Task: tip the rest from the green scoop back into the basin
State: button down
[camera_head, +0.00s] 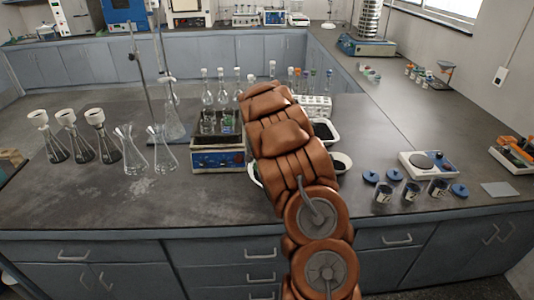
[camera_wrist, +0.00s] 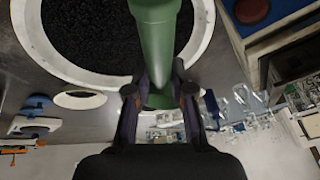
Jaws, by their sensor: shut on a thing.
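In the wrist view my gripper (camera_wrist: 160,94) is shut on the green scoop (camera_wrist: 157,45), with a finger on each side of its handle. The scoop reaches up over the basin and out of the top of the picture. Its bowl is cut off, so I cannot tell what is in it or how it is tilted. The basin (camera_wrist: 199,38) is round and white, with black grains (camera_wrist: 85,35) inside. In the head view my arm hides the gripper and scoop; only a sliver of white rim shows left of the arm.
A small white dish (camera_head: 340,162) and a white tray of black material (camera_head: 324,130) are right of my arm. A blue box (camera_head: 217,160) with glassware is close on the left. Flasks (camera_head: 132,152) stand left.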

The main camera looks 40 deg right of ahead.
jog(key=shift+w+g+h+b, duration=0.15)
jog(key=shift+g+h+b, duration=0.15)
jog(key=shift+g+b, duration=0.65)
jog(key=shift+r+n+g+b, duration=0.1)
jog(key=shift+n+g+b, duration=0.2)
jog(key=shift+g+b, duration=0.45)
jog(key=shift+r+h, duration=0.15)
jog(key=shift+h, duration=0.15)
